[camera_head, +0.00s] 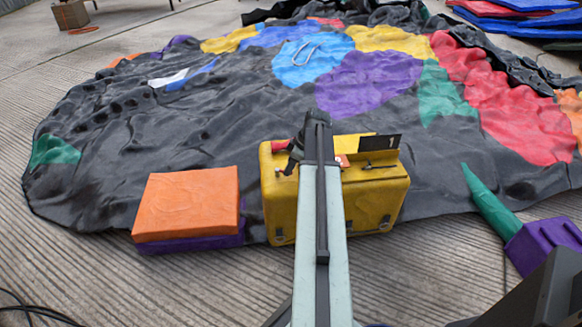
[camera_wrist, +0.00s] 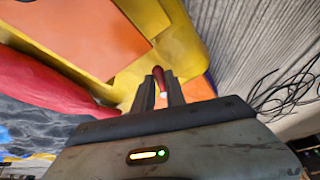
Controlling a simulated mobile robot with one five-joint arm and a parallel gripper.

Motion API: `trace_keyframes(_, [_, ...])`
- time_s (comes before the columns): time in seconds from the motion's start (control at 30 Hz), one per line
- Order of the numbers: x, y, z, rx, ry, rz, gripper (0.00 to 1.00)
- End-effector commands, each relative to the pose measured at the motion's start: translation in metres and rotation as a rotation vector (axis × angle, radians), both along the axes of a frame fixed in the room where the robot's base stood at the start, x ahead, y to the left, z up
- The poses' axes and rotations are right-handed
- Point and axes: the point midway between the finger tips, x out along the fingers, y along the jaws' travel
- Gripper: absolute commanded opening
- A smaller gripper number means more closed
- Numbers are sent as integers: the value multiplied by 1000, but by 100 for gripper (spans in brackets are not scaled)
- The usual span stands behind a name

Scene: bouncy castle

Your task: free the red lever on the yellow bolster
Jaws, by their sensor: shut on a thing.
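The yellow bolster (camera_head: 380,208) stands in front of my arm on the edge of the deflated castle. In the wrist view, the red lever (camera_wrist: 158,74) lies between the two fingers of my gripper (camera_wrist: 160,86), which is shut on it. The lever has a pale end low between the fingers. A yellow surface (camera_wrist: 178,45) shows behind it. In the head view my arm crosses the bolster's middle and hides part of its top. A red part (camera_head: 279,147) shows at the bolster's upper left, beside my dark wrist.
An orange block on a purple one (camera_head: 187,205) stands just left of the bolster. A green cone (camera_head: 488,200) and a purple block (camera_head: 545,243) lie to the right. A dark card marked 1 (camera_head: 379,144) stands on the bolster. Black cables (camera_wrist: 285,88) lie on the ground.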

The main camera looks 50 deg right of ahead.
Motion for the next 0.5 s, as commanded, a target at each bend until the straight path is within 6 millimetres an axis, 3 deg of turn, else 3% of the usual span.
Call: trace_keyframes(0.5, [-6,22,0,3,-2,-408,0])
